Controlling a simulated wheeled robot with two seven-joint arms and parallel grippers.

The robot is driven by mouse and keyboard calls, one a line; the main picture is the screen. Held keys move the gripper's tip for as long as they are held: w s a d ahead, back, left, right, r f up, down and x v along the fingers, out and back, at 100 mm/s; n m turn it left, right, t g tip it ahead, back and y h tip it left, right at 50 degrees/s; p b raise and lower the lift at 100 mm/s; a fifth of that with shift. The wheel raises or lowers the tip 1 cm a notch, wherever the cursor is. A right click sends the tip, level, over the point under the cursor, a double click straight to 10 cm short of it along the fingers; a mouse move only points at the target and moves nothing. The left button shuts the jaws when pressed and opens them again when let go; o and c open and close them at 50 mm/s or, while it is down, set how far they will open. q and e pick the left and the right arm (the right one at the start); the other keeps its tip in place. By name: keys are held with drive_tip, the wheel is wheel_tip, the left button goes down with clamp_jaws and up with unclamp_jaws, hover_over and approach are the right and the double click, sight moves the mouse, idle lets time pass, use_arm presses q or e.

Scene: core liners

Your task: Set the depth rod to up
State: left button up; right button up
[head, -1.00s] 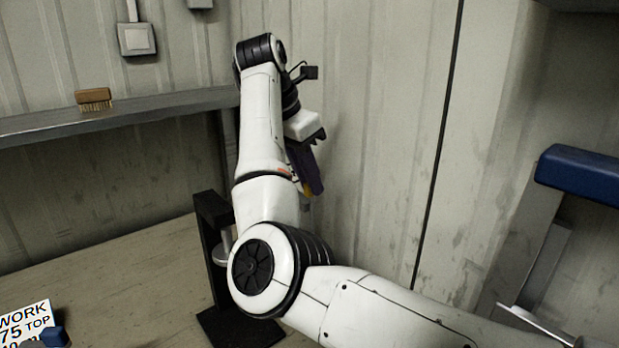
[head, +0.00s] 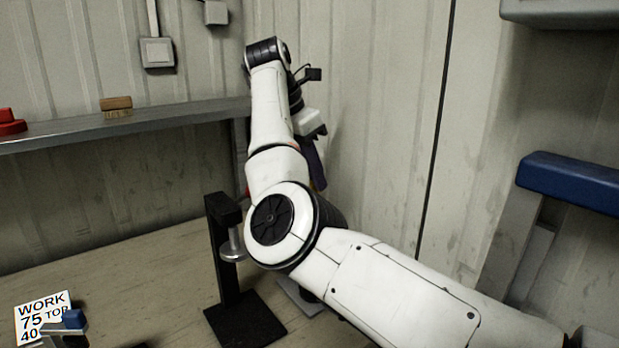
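No part can be told for certain as the depth rod. A black stand (head: 223,262) on the bench has an upright post, a short top arm and a flat base. A metal plunger with a round foot (head: 236,246) hangs under its arm, partly behind my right arm. My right gripper (head: 314,130) is beyond the stand, near the wall, mostly seen from behind. A dark purple thing (head: 315,165) shows just below it, and whether it is held cannot be told. The fingers are hidden. My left gripper is out of view.
A card reading WORK 75 TOP 40 (head: 42,312) stands at bottom left, with a blue-topped part (head: 73,320) beside it. A shelf (head: 180,115) carries a brush (head: 116,106) and a red object (head: 10,122). A blue pad (head: 570,182) is at right. The bench's left middle is clear.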

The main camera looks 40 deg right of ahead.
drive_tip(key=o, duration=0.3)
drive_tip(key=shift+r, duration=0.25)
drive_tip(key=shift+f, duration=0.1)
drive_tip(key=shift+a, duration=0.1)
drive_tip(key=v, duration=1)
